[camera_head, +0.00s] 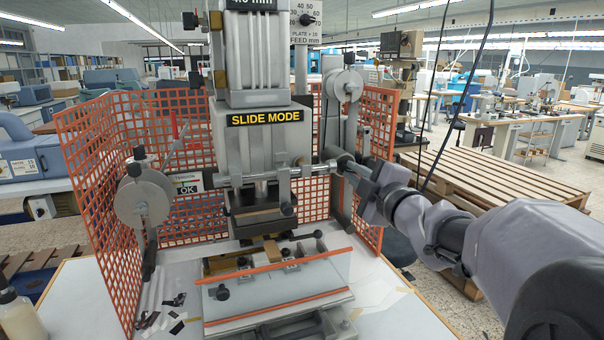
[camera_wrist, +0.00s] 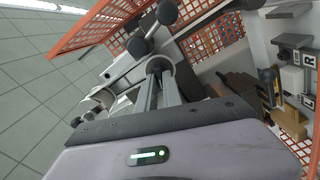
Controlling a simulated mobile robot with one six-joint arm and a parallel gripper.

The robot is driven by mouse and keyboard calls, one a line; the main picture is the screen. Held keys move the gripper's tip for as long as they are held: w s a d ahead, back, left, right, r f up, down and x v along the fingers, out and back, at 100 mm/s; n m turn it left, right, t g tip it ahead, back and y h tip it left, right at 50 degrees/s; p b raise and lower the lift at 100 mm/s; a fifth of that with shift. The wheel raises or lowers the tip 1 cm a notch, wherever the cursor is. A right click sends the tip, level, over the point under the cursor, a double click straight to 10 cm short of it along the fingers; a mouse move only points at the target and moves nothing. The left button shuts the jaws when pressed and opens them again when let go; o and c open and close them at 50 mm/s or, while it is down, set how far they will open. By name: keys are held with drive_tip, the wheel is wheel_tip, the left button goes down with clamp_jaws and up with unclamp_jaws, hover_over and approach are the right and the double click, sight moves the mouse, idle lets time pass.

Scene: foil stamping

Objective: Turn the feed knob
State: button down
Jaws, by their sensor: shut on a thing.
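The feed knob (camera_head: 306,19) is a small black knob on a white plate marked "FEED mm" at the top of the press, with numbers around it. My gripper (camera_head: 335,165) is well below it, at the right end of the horizontal bar (camera_head: 300,170) under the yellow "SLIDE MODE" label. In the wrist view my gripper (camera_wrist: 158,84) has its two metal fingers close together on a grey round part (camera_wrist: 160,66). It appears to be the bar's end; its exact shape is partly hidden by the fingers. I cannot make out the feed knob in the wrist view.
An orange mesh guard (camera_head: 100,150) surrounds the press, with a panel (camera_head: 378,110) close to my arm. A grey reel (camera_head: 145,197) stands at left. A clear, orange-edged shield (camera_head: 280,285) is in front. Black ball knobs (camera_wrist: 137,47) are near my fingers.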

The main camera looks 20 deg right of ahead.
drive_tip(key=c, duration=1.5)
unclamp_jaws()
drive_tip(key=s+p, duration=0.4)
drive_tip(key=s, duration=1.3)
drive_tip(key=shift+s+d, duration=0.2)
drive_tip(key=shift+d, duration=0.05)
